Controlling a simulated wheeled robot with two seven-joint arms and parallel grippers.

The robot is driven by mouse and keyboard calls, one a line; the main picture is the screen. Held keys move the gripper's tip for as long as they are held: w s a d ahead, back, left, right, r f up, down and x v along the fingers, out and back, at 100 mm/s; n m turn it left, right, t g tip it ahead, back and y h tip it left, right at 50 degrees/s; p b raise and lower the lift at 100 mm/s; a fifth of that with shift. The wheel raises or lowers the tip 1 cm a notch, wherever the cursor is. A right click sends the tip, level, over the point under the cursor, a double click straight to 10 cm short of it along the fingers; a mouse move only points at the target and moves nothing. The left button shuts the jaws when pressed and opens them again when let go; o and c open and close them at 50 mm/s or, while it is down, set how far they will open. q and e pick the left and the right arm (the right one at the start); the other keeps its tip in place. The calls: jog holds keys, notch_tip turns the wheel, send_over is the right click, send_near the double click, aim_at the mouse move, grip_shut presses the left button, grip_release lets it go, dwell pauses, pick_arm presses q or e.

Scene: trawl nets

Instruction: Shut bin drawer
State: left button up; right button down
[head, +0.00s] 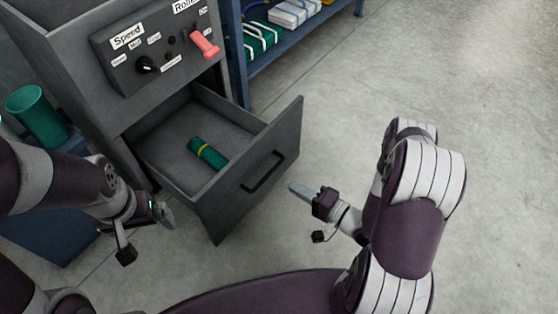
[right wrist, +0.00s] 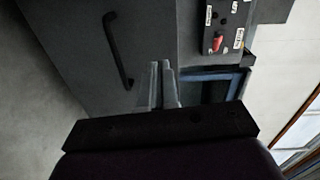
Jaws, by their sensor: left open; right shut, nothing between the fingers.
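The grey bin drawer (head: 222,204) stands pulled out of the grey machine cabinet in the head view. My left gripper (head: 165,214) is open, to the left of the drawer.
The cabinet's control panel (head: 150,50) has labels, a black knob and a red switch (head: 205,44). A green cylinder (head: 38,115) stands at the left. A blue shelf (head: 290,48) with green and white bundles is behind. The floor to the right is clear.

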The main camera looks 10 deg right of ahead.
jog(key=r, duration=0.1)
jog(key=m+b, duration=0.1)
jog(key=b, duration=0.5)
send_near(248, 154)
jog(key=shift+t, duration=0.3)
jog(key=x, duration=0.4)
jog(key=f+x, duration=0.1)
jog(key=x, duration=0.1)
jog(key=shift+w+a+r+b, duration=0.15)
jog(key=shift+w+a+b, duration=0.15)
pick_arm(q)
notch_tip(248, 154, down, 7)
jog(key=shift+a+r, duration=0.15)
jog(key=shift+r, duration=0.05)
pick_arm(e)
jog(key=shift+w+a, duration=0.1)
